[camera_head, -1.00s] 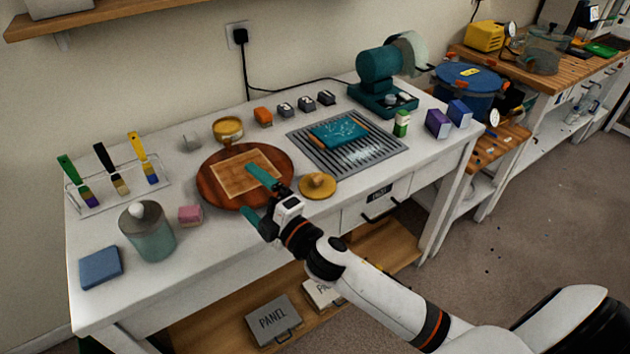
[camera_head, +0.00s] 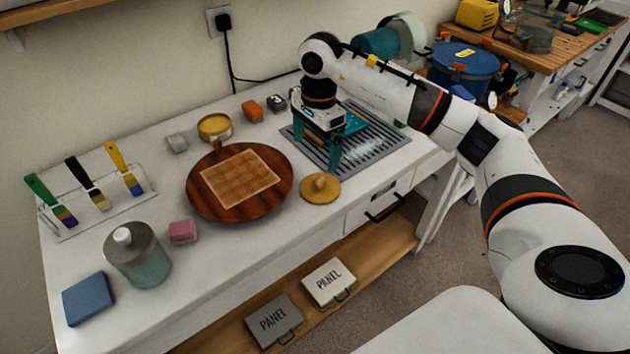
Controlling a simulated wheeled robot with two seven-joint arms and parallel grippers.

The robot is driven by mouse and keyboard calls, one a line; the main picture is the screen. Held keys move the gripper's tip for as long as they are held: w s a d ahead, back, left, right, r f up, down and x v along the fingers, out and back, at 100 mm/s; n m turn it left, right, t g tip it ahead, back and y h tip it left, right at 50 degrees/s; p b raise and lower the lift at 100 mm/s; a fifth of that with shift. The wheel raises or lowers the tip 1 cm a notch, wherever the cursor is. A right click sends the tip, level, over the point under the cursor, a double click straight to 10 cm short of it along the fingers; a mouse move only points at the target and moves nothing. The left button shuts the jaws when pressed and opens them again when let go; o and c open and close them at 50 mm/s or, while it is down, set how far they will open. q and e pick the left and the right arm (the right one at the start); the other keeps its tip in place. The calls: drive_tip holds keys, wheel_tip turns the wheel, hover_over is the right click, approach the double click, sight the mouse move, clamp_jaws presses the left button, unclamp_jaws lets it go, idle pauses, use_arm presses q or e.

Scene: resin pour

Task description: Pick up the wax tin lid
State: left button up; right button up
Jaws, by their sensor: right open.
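The wax tin lid (camera_head: 320,188) is a round, mustard-yellow disc with a knob on top. It lies on the white table near the front edge, right of the round wooden board (camera_head: 205,193). The open wax tin (camera_head: 214,127) stands behind the board. My right gripper (camera_head: 316,153) points down with its teal fingers apart and empty, over the left part of the metal grille (camera_head: 365,152), just behind the lid. The lid is in full view. My left gripper is out of view.
A pink block (camera_head: 183,232), a lidded jar (camera_head: 138,254) and a blue block (camera_head: 88,298) stand at the left, with a brush rack (camera_head: 98,217) behind. Small blocks, including an orange one (camera_head: 252,110), line the back. My right arm covers the table's right side.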

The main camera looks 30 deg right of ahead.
drive_tip(key=p, duration=0.2)
hover_over(320, 179)
drive_tip(key=shift+h, duration=0.3)
wheel_tip(320, 179, down, 6)
drive_tip(key=shift+s+r, duration=0.1)
drive_tip(key=shift+r, duration=0.05)
wheel_tip(320, 179, down, 5)
drive_tip(key=shift+r+p, duration=0.15)
drive_tip(key=shift+p, duration=0.7)
drive_tip(key=shift+f, duration=0.5)
drive_tip(key=c, duration=0.8)
